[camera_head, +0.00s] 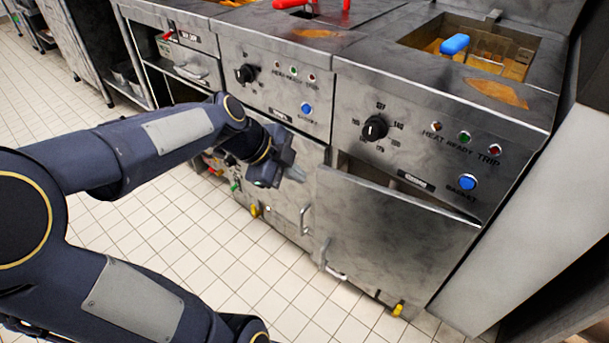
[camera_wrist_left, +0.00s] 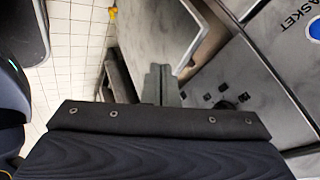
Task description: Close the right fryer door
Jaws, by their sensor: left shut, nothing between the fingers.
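The right fryer door (camera_head: 395,235) is a grey metal panel under the right fryer's control panel. It stands ajar: its left edge is swung outward and a dark gap shows behind its top edge. Its handle (camera_head: 324,254) is near the left edge. The door also shows in the left wrist view (camera_wrist_left: 165,35). My left gripper (camera_head: 294,174) is shut and empty, left of the door's upper left corner and in front of the middle fryer. Its fingertips (camera_wrist_left: 160,84) appear near the door in the left wrist view; contact cannot be told. My right gripper is not in view.
The right fryer's control panel (camera_head: 425,135) has a black knob and a blue button. The middle fryer's closed door (camera_head: 285,190) has its own handle (camera_head: 305,220). A blue-handled basket (camera_head: 455,44) sits in the right fryer. Tiled floor (camera_head: 235,260) in front is clear.

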